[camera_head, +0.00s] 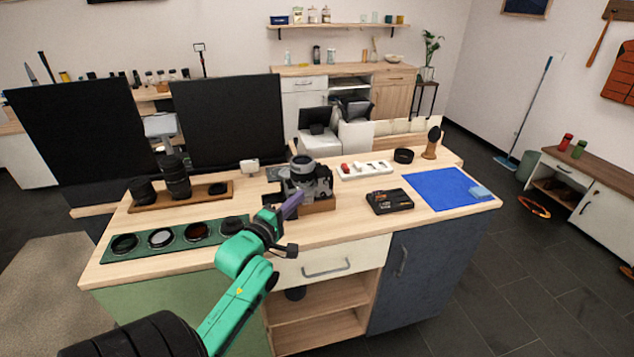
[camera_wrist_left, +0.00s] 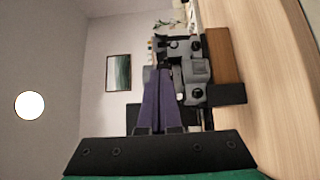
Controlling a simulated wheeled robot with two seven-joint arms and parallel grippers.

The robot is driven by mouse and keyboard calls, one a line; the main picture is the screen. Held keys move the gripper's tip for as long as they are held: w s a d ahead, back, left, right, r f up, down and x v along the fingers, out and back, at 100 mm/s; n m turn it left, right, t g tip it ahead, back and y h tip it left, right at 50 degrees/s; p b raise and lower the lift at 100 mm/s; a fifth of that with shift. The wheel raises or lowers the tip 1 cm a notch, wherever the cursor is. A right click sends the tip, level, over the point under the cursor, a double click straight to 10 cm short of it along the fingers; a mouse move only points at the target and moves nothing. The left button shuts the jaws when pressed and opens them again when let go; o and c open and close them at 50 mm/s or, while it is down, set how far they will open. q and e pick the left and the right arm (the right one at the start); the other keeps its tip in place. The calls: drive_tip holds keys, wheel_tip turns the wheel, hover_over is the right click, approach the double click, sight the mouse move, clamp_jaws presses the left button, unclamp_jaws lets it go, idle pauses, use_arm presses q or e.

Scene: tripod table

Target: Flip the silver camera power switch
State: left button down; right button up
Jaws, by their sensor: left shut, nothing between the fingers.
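The silver camera (camera_head: 308,185) sits on a small wooden block (camera_head: 318,206) in the middle of the table, with its lens up in the head view. The wrist view shows the camera (camera_wrist_left: 196,72) turned sideways against the wooden block (camera_wrist_left: 222,58). Its power switch is too small to tell for sure in either view. My left gripper (camera_head: 296,200) is shut and empty. Its purple fingertips (camera_wrist_left: 164,72) are right at the camera's near left side; I cannot tell whether they touch it. My right gripper is out of view.
A green mat (camera_head: 140,254) with several lens filters and a wooden tray (camera_head: 222,199) with lenses lie left. A black box (camera_head: 388,202), a white power strip (camera_head: 365,169) and a blue cloth (camera_head: 435,188) lie right. Dark panels (camera_head: 230,125) stand behind.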

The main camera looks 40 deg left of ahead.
sight(327, 177)
use_arm(q)
drive_tip(key=w+a+p, duration=0.1)
drive_tip(key=w, duration=0.9)
drive_tip(key=shift+a, duration=0.3)
drive_tip(key=shift+p, duration=0.3)
drive_tip(key=shift+r+p, duration=0.1)
drive_tip(key=shift+p, duration=0.3)
drive_tip(key=shift+w, duration=0.1)
